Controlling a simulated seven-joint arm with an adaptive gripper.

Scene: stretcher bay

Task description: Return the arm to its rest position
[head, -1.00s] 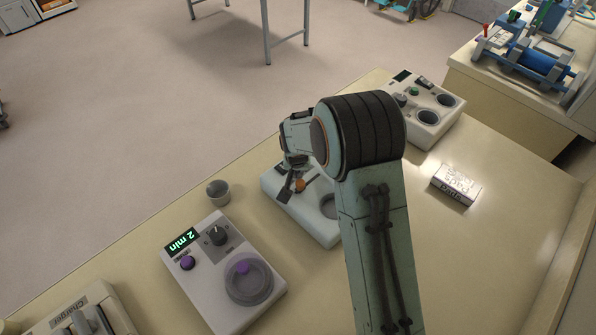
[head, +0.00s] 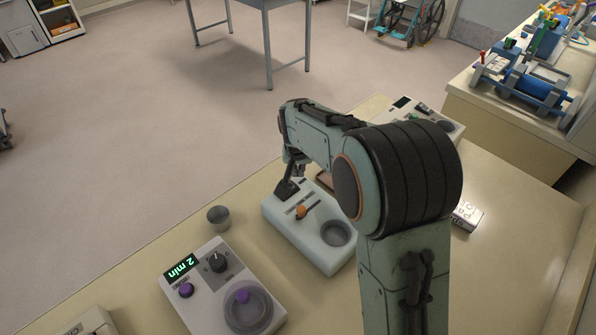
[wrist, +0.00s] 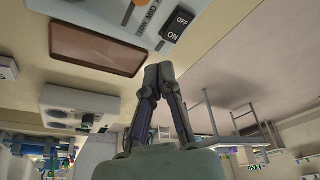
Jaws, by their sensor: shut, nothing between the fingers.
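My gripper (head: 290,186) is at the far left corner of the pale device with an orange knob (head: 318,236); in the head view its tips overlap a dark part there, and I cannot tell whether they touch. In the wrist view my gripper (wrist: 158,72) has its two fingers together with nothing between them. The device's ON/OFF switch (wrist: 177,24) shows just beyond the fingertips in that view. My arm rises from the lower right and bends over the bench, hiding part of it.
The bench (head: 505,245) also bears a grey cup (head: 219,217), a timer unit reading 2 min (head: 205,292), a half-hidden white box (head: 467,215) and a white device (head: 440,121) at the back. A brown tray (wrist: 97,50) lies beside the orange-knob device.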

